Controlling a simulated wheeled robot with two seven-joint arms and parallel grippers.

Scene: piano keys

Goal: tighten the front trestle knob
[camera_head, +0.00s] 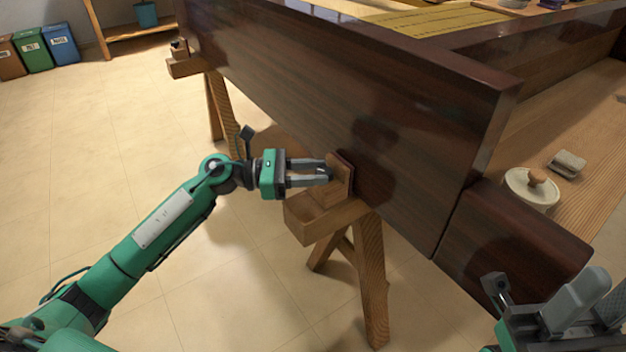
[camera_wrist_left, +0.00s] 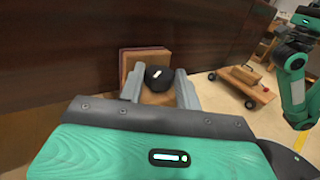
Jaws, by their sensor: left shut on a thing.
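The front trestle (camera_head: 371,265) is wooden and stands under the dark piano case. My left gripper (camera_head: 325,174) reaches its wooden end block (camera_head: 341,180) from the left. In the left wrist view, the round black knob (camera_wrist_left: 158,77) with a pale mark sits between my left gripper's two grey fingers (camera_wrist_left: 158,90), in front of the wooden block. The left gripper is shut on the knob; in the head view its fingers mostly hide it. My right gripper (camera_head: 570,312) is at the lower right, partly cut off by the frame, and its jaw opening is unclear.
The dark piano case (camera_head: 350,105) runs just behind the trestle block. A second trestle (camera_head: 215,105) stands further back. A round cream lidded pot (camera_head: 531,188) and a small grey object (camera_head: 567,163) lie on wood at right. The floor at left is clear; bins (camera_head: 33,50) stand far off.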

